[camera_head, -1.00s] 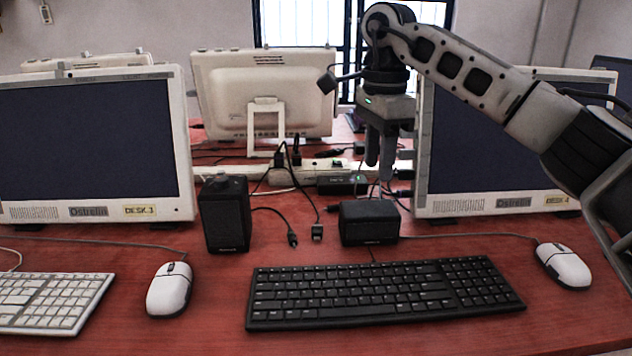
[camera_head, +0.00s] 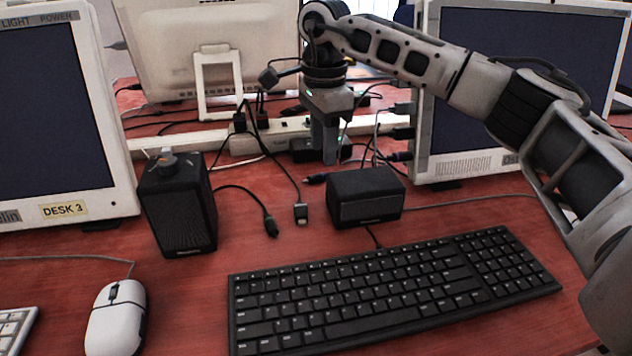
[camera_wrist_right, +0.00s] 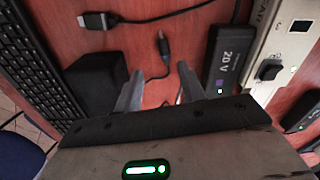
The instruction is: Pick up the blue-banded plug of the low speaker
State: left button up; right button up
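The low speaker (camera_head: 366,197) is a squat black box behind the keyboard; it also shows in the right wrist view (camera_wrist_right: 95,82). A dark plug (camera_head: 316,179) lies on the desk just left of it, behind its front. My right gripper (camera_head: 329,155) points down behind the plug, above the desk. In the wrist view its two fingers (camera_wrist_right: 160,90) are apart, with nothing between them. My left gripper is not in view.
A tall black speaker (camera_head: 180,215) stands left, with its own plug (camera_head: 271,227) on the desk. A USB-type connector (camera_head: 301,213) lies between the speakers. A black power brick (camera_wrist_right: 222,60) and a white power strip (camera_head: 245,143) lie close behind. The keyboard (camera_head: 390,290) is in front.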

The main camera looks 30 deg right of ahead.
aim_at(321, 173)
jog(key=shift+w+f+b, duration=0.2)
jog(key=shift+f+b, duration=0.15)
jog(key=shift+f, duration=1.05)
jog(key=shift+w+f+b, duration=0.2)
jog(key=shift+f+b, duration=0.15)
jog(key=shift+f, duration=1)
grip_shut()
